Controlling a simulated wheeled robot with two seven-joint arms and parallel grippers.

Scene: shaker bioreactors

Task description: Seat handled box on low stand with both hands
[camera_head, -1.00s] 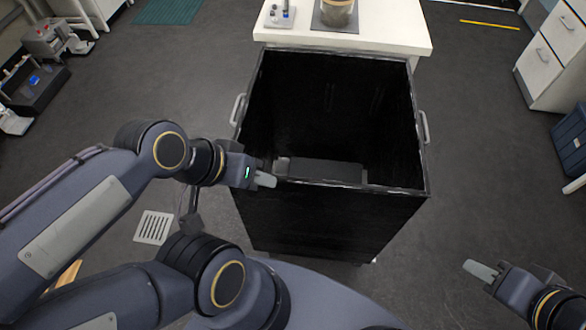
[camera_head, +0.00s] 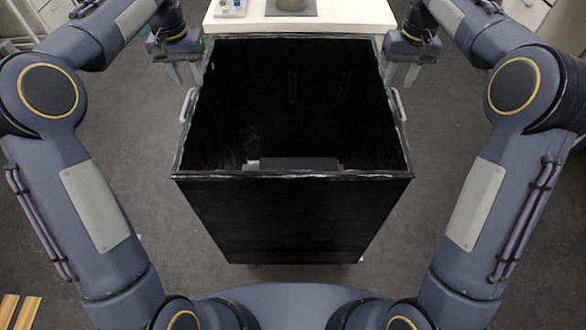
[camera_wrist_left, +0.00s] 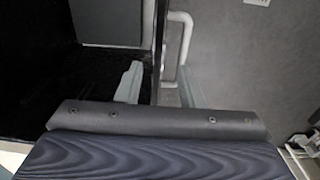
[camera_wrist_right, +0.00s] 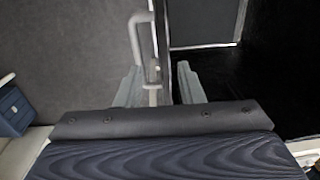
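The handled box (camera_head: 292,220) is a tall, open-topped black box in the middle of the head view. It has a pale handle on its left side (camera_head: 187,104) and on its right side (camera_head: 398,104). My left gripper (camera_head: 186,72) is open at the far left side of the box; the left wrist view shows its fingers apart, with the wall and handle (camera_wrist_left: 184,45) near them. My right gripper (camera_head: 401,74) is open at the far right side, its fingers apart near the right handle (camera_wrist_right: 138,40). Contact with either handle cannot be told. I cannot identify the low stand.
A white table (camera_head: 340,20) stands behind the box, with a small device (camera_head: 231,8) and a grey container (camera_head: 291,5) on it. A dark grey block (camera_head: 298,163) shows inside the box. Grey floor (camera_head: 150,150) is free on both sides.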

